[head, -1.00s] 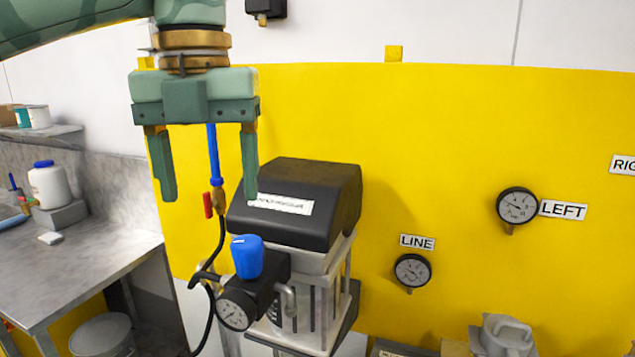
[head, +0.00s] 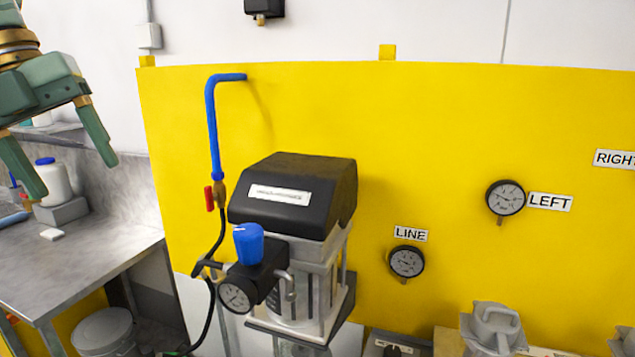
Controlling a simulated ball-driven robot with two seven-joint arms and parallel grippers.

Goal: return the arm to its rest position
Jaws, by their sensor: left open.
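My left gripper (head: 74,179) is at the left edge of the head view, with its two green fingers apart and nothing between them. Its arm is mostly cut off by the picture's edge. The gripper hangs in front of the metal bench on the left, well clear of the black-topped air unit (head: 295,190). That unit has a blue regulator knob (head: 248,244) and a small gauge (head: 236,297). My right gripper is not in view.
A blue pipe (head: 212,125) with a red valve handle (head: 209,198) runs down the yellow panel (head: 440,130). Gauges labelled LINE (head: 406,262) and LEFT (head: 505,198) sit to the right. The bench (head: 95,265) carries a white jar (head: 52,183). A bucket (head: 102,332) stands below.

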